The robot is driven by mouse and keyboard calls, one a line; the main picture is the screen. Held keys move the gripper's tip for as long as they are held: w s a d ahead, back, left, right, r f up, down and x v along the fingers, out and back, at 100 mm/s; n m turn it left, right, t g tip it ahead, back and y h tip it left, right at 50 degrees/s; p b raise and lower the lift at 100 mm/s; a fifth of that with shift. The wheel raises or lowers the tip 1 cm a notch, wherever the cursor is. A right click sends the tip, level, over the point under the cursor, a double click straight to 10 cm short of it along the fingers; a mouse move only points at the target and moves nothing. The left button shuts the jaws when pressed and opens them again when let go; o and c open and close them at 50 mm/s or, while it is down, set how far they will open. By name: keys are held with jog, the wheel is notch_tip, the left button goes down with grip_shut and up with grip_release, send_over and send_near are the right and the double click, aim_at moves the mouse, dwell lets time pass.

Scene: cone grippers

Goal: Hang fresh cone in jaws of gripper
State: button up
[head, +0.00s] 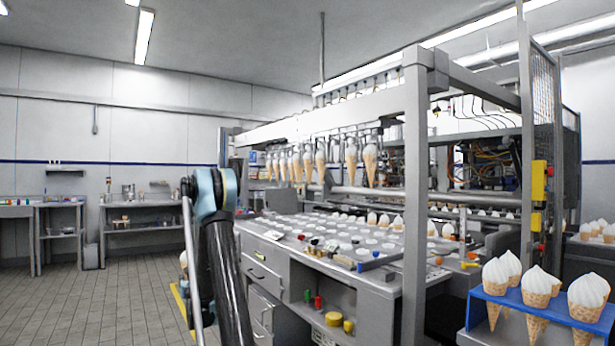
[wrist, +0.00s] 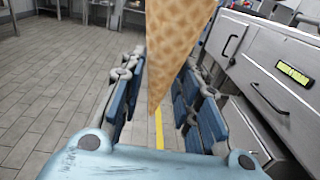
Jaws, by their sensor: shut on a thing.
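A waffle cone (wrist: 176,48) hangs tip down between the blue-padded fingers of my gripper (wrist: 160,88) in the wrist view. My gripper is shut on it; the cone's top is cut off by the upper edge of that view. In the head view my arm hides most of the gripper, and only a bit of cone shows at its left. The machine's row of grippers (head: 352,140) hangs from a beam, with several cones (head: 320,163) held tip down in the jaws. I cannot tell which jaws are empty.
A blue rack (head: 495,296) with several topped cones stands at front right. The machine's grey bed (head: 350,235) carries cones, tools and small items. A grey upright post (head: 416,200) stands at its near side. Drawers (head: 262,278) lie beside my arm; the tiled floor (head: 120,300) is open at left.

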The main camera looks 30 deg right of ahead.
jog(key=s+d+r+m+g+h, duration=0.1)
jog(key=d+r+m+h, duration=0.3)
jog(key=d+r, duration=0.95)
jog(key=d+r+m+g+h, duration=0.1)
jog(key=d+r+m+h, duration=0.2)
jog(key=d+r+h, duration=0.95)
jog(key=s+d+r+m+g, duration=0.5)
jog(key=s+d+r+g, duration=0.1)
jog(key=s+d+r, duration=1.4)
jog(key=shift+d+r+g, duration=0.25)
jog(key=shift+d+g, duration=0.05)
jog(key=shift+d, duration=0.55)
jog(key=shift+y, duration=0.25)
